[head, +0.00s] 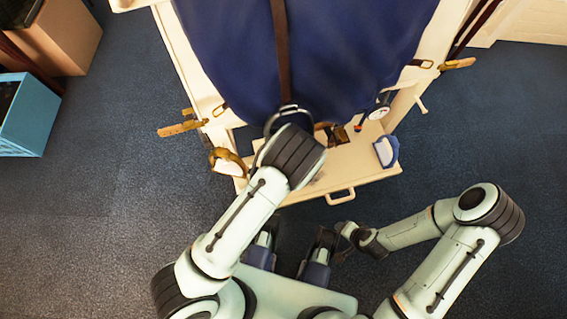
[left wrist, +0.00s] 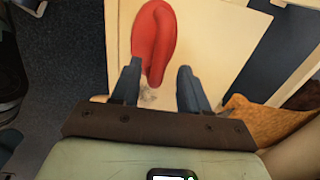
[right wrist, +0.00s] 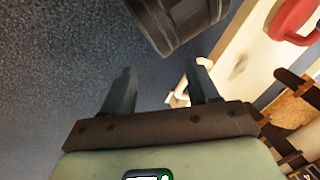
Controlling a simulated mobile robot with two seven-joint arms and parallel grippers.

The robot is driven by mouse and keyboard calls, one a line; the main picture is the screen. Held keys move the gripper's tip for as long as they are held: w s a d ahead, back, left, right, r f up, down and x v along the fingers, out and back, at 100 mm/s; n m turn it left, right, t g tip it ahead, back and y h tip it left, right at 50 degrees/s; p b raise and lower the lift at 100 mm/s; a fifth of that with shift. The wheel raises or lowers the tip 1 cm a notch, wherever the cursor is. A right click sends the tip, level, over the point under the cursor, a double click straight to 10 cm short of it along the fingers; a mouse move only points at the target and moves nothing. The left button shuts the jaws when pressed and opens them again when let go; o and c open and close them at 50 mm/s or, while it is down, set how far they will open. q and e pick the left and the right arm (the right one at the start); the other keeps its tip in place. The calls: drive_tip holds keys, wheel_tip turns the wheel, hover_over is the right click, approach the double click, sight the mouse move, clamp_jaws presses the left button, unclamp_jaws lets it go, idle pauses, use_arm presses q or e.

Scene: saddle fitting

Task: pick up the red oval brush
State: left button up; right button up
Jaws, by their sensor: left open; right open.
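The red oval brush (left wrist: 153,35) lies on a pale surface in the left wrist view, with its narrow lower end showing between my left fingertips. My left gripper (left wrist: 160,70) is open around that end in the picture; I see no contact and cannot tell the height gap. In the head view my left wrist covers the spot, so the brush is hidden there. Red also shows at the top right of the right wrist view (right wrist: 293,20), apparently the same brush. My right gripper (right wrist: 160,72) is open and empty over the floor, beside the pale tray.
The pale tray (head: 348,172) has a front handle (head: 340,197). A blue cover (head: 335,50) hangs above.

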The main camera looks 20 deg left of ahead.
use_arm(q)
drive_tip(key=f, duration=0.2)
drive_tip(key=f+b, duration=0.1)
drive_tip(key=shift+w+a+f, duration=0.2)
drive_tip(key=shift+a+f, duration=0.05)
drive_tip(key=shift+f, duration=0.1)
drive_tip(key=shift+r, duration=0.1)
use_arm(e)
drive_tip(key=shift+w+d+f+t, duration=0.15)
drive_tip(key=shift+w+d+f, duration=0.2)
drive_tip(key=shift+w, duration=0.25)
drive_tip(key=shift+w+d+f+t, duration=0.15)
drive_tip(key=shift+w+d+f, duration=0.1)
drive_tip(key=shift+w+f, duration=0.25)
use_arm(q)
clamp_jaws()
use_arm(e)
drive_tip(key=shift+r, duration=0.1)
